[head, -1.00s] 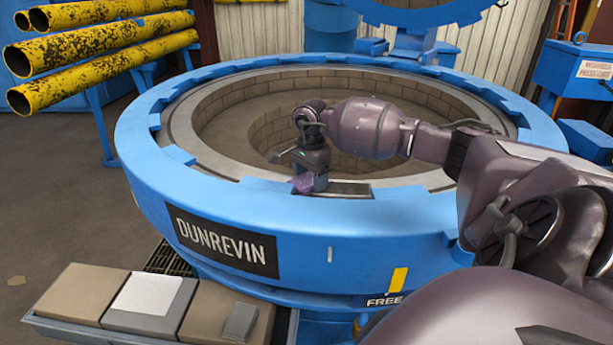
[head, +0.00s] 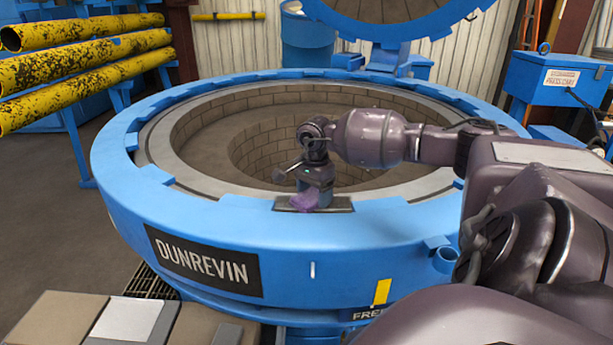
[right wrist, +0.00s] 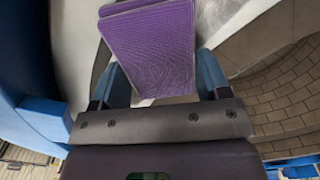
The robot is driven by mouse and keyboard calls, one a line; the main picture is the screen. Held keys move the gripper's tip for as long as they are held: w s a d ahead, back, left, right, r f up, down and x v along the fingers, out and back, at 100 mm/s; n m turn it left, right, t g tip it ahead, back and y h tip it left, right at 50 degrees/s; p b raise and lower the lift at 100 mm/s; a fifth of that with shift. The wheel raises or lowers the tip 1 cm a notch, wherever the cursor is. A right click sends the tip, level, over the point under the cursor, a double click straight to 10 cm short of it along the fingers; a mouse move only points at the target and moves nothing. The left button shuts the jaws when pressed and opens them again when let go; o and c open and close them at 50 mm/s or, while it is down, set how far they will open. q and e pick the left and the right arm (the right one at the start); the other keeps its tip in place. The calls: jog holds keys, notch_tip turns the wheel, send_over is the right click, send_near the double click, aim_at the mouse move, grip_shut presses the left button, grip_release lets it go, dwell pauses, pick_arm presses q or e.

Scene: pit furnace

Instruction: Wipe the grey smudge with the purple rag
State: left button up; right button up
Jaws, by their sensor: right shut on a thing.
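My right gripper (head: 316,192) points down at the near rim of the round furnace. It is shut on the purple rag (head: 304,200), which sits at or just above a dark flat plate (head: 342,205) set in that rim. In the right wrist view the rag (right wrist: 150,45) is a folded, textured purple pad between the two blue fingers. I cannot tell whether the rag touches the plate. I cannot make out the grey smudge clearly; the gripper and rag cover part of the plate. My left gripper is not in view.
The blue furnace ring (head: 345,245) surrounds a deep brick-lined pit (head: 210,125). Yellow pipes (head: 80,75) lie on a rack at left. Boxes and a white sheet (head: 127,318) lie at the front left. A blue cabinet (head: 560,85) stands at right.

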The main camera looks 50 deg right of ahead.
aim_at(336, 201)
jog(key=shift+s+d, duration=1.55)
jog(key=shift+s, duration=0.3)
jog(key=shift+s+d+f+p, duration=0.1)
jog(key=shift+s+d+p, duration=0.15)
jog(key=shift+s+d, duration=0.25)
jog(key=shift+s+d+p, duration=0.25)
jog(key=shift+s, duration=0.35)
jog(key=shift+s+d+p, duration=0.7)
jog(key=shift+s+d, duration=0.45)
jog(key=shift+s, duration=0.2)
jog(key=shift+w+a+b, duration=0.75)
jog(key=shift+w+b, duration=0.2)
jog(key=shift+b, duration=0.1)
jog(key=shift+w+a+f+b, duration=0.1)
jog(key=shift+w+a+b, duration=0.9)
jog(key=shift+w, duration=0.15)
jog(key=shift+w+a+r+b, duration=0.2)
jog(key=shift+w+a+b, duration=0.35)
jog(key=shift+w, duration=0.15)
